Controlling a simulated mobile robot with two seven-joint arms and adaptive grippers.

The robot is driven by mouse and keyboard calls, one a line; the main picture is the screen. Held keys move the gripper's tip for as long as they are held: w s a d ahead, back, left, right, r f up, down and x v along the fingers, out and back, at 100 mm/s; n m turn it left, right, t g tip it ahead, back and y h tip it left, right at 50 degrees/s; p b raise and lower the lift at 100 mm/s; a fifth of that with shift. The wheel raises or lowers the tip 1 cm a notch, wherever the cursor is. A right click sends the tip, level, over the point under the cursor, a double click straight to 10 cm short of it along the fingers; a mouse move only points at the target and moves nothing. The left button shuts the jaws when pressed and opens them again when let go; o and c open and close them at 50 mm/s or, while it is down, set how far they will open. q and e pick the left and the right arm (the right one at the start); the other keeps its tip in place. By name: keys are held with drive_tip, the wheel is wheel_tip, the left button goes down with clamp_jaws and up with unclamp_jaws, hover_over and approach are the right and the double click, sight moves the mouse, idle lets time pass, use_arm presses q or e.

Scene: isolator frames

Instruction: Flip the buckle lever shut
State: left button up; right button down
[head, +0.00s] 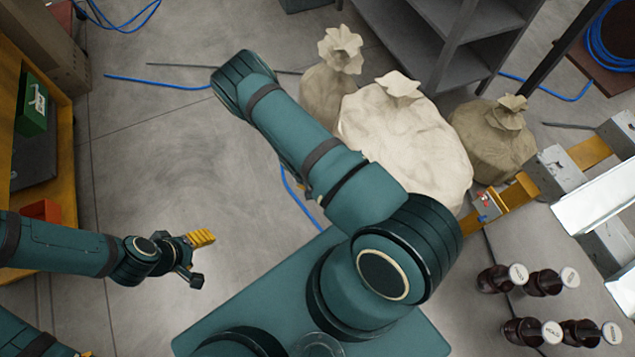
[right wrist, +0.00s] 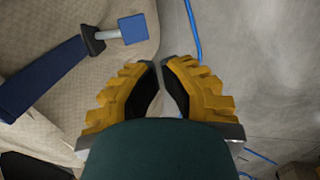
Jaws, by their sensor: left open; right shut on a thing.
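My left gripper (head: 206,259) is open and empty above the floor at the left of the head view. My right gripper (right wrist: 161,64) shows in the right wrist view, its yellow fingers nearly together. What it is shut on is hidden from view. Up and left of it is a lever-like part (right wrist: 124,32) with a blue block end, a metal rod and a dark blue bar, in front of beige cloth. I cannot tell if this is the buckle lever. In the head view, a small red part (head: 484,204) sits on a yellow bracket at the right.
Pale sacks (head: 405,140) stand beyond my right arm, below a grey shelf (head: 455,45). Several dark bottles (head: 545,282) with white caps stand at the lower right. Blue cables (head: 160,82) lie on the floor. An orange cabinet (head: 62,150) is at the left; floor beside it is clear.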

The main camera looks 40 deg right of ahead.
drive_tip(key=shift+w+a+r, duration=0.15)
drive_tip(key=shift+a+r, duration=0.3)
drive_tip(key=shift+r, duration=0.3)
drive_tip(key=s+a+r+t+y, duration=0.1)
drive_tip(key=s+a+r+y, duration=0.2)
drive_tip(key=a+r, duration=0.5)
drive_tip(key=s+a+r+n+t+y, duration=0.1)
drive_tip(key=s+a+r+y, duration=0.2)
drive_tip(key=a+r, duration=0.5)
wheel_tip(320, 180, up, 5)
drive_tip(key=shift+s+a+f, duration=0.15)
drive_tip(key=shift+s+a, duration=0.2)
drive_tip(key=shift+s, duration=0.3)
